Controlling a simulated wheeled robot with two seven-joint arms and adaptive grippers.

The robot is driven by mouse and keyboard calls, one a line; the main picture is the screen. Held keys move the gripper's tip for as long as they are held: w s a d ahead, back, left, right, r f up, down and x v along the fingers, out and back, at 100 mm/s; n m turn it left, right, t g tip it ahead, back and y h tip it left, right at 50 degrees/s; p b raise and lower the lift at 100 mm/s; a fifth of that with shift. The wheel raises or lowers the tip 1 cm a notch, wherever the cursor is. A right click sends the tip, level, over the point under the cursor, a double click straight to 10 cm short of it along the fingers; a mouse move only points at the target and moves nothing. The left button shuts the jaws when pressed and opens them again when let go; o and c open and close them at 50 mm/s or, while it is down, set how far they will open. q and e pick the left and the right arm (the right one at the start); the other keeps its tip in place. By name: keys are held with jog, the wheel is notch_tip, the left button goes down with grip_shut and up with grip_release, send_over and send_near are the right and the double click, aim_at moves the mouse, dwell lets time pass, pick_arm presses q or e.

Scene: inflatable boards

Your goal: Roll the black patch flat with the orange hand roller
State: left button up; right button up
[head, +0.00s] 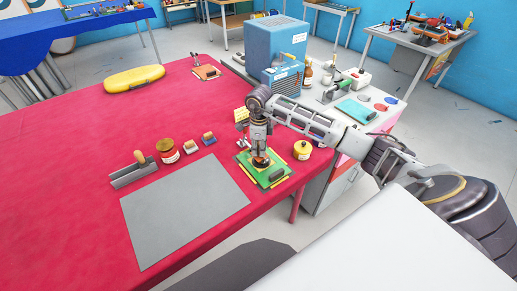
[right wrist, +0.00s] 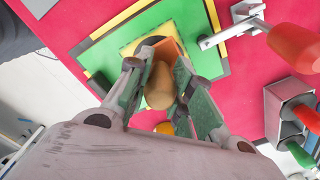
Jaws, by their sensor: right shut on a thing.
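My right gripper (head: 260,147) is above the green board (head: 246,161) near the red table's right edge, pointing down. In the right wrist view its fingers (right wrist: 162,92) are closed around the tan rounded handle (right wrist: 160,86) of a tool with an orange part (right wrist: 168,47), which I take as the orange hand roller. Under the tool lies the black patch (right wrist: 150,42), on a yellow area of the green board. Gripper and tool partly hide the patch. I cannot tell whether the orange part touches it. My left gripper is not in view.
A dark cylinder (head: 277,174) lies on the board's right part. A yellow tin (head: 302,150) stands to its right. A grey mat (head: 185,222), a jar (head: 168,151) and small blocks are at left. The wrist view shows a metal-framed tool with an orange handle (right wrist: 293,45).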

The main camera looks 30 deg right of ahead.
jog(key=shift+d, duration=0.85)
jog(key=shift+w+d, duration=0.1)
jog(key=shift+d, duration=0.05)
jog(key=shift+d+b, duration=0.5)
jog(key=shift+d, duration=0.35)
jog(key=shift+a, duration=0.15)
jog(key=shift+a+f, duration=0.1)
jog(key=shift+a, duration=0.75)
